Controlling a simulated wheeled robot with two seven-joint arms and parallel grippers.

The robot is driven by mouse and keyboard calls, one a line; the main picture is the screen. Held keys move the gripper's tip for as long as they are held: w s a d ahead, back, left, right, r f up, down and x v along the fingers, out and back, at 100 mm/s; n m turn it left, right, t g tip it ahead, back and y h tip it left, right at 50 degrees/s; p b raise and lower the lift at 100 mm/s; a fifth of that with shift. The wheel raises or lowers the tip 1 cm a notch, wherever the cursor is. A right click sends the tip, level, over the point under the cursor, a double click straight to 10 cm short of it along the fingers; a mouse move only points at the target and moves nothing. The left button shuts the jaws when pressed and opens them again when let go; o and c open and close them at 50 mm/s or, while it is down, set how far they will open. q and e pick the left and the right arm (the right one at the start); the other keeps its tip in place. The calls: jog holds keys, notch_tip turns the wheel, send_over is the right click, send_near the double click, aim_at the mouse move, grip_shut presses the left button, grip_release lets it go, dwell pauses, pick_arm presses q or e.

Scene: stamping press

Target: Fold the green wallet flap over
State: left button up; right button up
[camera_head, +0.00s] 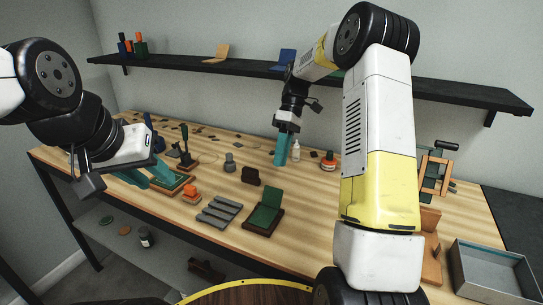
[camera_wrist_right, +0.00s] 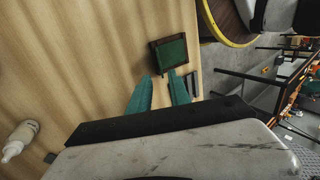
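The green wallet (camera_head: 266,212) lies on the wooden table, right of the grey ribbed plate. Its green flap stands tilted up from a dark brown base. In the right wrist view the wallet (camera_wrist_right: 172,52) shows its green face in a dark brown border, beyond my fingertips. My right gripper (camera_head: 281,160) is above the table behind the wallet, apart from it. Its teal fingers (camera_wrist_right: 160,80) are spread with nothing between them. My left gripper (camera_head: 160,178) is at the left, over a green-topped wooden block, far from the wallet. Its two teal fingers are apart and look empty.
A white bottle (camera_head: 296,151) is beside my right gripper. A grey box (camera_head: 490,270) is at the right. A black shelf (camera_head: 250,69) runs along the wall.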

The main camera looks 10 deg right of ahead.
aim_at(272, 197)
jog(key=x, duration=0.7)
jog(key=shift+s+a+f, duration=0.1)
jog(key=shift+f, duration=0.2)
jog(key=shift+c, duration=0.6)
grip_shut()
jog(key=s+t+h, duration=0.1)
jog(key=s+a+r+t+h, duration=0.1)
jog(key=t, duration=0.1)
jog(key=s+a+t+h, duration=0.1)
jog(key=t, duration=0.1)
jog(key=shift+s+a+r, duration=0.2)
jog(key=shift+s+a, duration=0.05)
jog(key=shift+s, duration=0.05)
jog(key=shift+s+a+f+t+h, duration=0.2)
jog(key=shift+s+a+t+h, duration=0.3)
jog(key=shift+s+t+h, duration=0.5)
jog(key=shift+s+a+f+t+h, duration=0.25)
jog(key=shift+t+h, duration=0.15)
jog(key=shift+t, duration=0.3)
jog(key=shift+s+a+f+t+h, duration=0.15)
jog(key=shift+s+a+t+h, duration=0.2)
jog(key=shift+t, duration=0.35)
jog(key=shift+w+d, duration=0.15)
jog(key=shift+d, duration=0.05)
